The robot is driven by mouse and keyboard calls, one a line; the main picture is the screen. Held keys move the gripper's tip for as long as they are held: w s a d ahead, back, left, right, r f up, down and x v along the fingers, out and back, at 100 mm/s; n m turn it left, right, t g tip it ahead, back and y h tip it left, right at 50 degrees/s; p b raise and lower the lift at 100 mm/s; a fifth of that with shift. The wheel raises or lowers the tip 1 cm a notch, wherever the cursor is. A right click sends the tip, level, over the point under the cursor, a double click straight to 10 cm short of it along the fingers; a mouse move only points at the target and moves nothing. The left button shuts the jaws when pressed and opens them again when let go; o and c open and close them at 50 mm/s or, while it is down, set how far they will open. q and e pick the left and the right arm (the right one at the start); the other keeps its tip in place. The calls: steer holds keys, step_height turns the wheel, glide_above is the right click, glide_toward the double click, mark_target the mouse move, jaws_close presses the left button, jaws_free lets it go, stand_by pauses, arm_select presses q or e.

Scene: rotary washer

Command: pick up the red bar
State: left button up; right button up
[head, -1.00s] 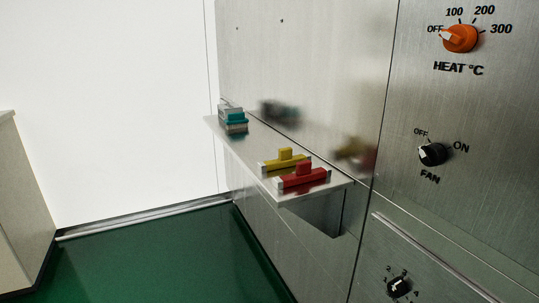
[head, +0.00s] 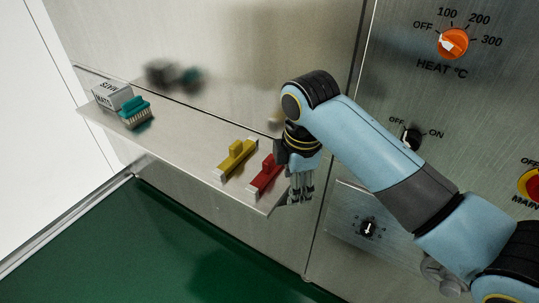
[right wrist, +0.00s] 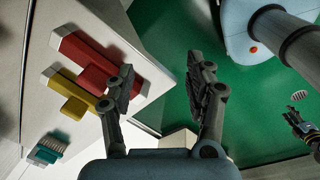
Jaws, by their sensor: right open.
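The red bar (head: 263,178) lies on the shelf near its front right end, with a raised red grip and a pale end. It also shows in the right wrist view (right wrist: 88,60), left of the fingers. My right gripper (head: 296,201) is at the shelf's right end, just right of the red bar, pointing down. In the right wrist view its fingers (right wrist: 162,82) are apart with nothing between them; the left finger partly covers the bar's edge. A dark gripper, apparently my left (right wrist: 303,128), shows at the right edge; its jaws are unclear.
A yellow bar (head: 234,160) lies beside the red one. A teal brush (head: 136,112) and a white box (head: 112,96) stand at the far left of the narrow shelf (head: 185,148). A steel wall with knobs backs it; green floor (head: 130,255) lies below.

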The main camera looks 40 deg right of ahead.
step_height(320, 180, up, 4)
steer(key=w+n, duration=0.2)
steer(key=r+n+g, duration=0.1)
steer(key=r+n, duration=0.1)
steer(key=n, duration=0.5)
glide_above(269, 158)
steer(key=s, duration=0.1)
steer(key=shift+a+f+y, duration=0.1)
steer(key=shift+f+y, duration=0.1)
steer(key=shift+y, duration=0.1)
step_height(269, 158, down, 5)
steer(key=shift+r, duration=0.2)
steer(key=shift+w+f, duration=0.2)
steer(key=shift+f, duration=1.15)
steer(key=shift+w+f, duration=0.2)
steer(key=shift+f, duration=1.1)
jaws_close()
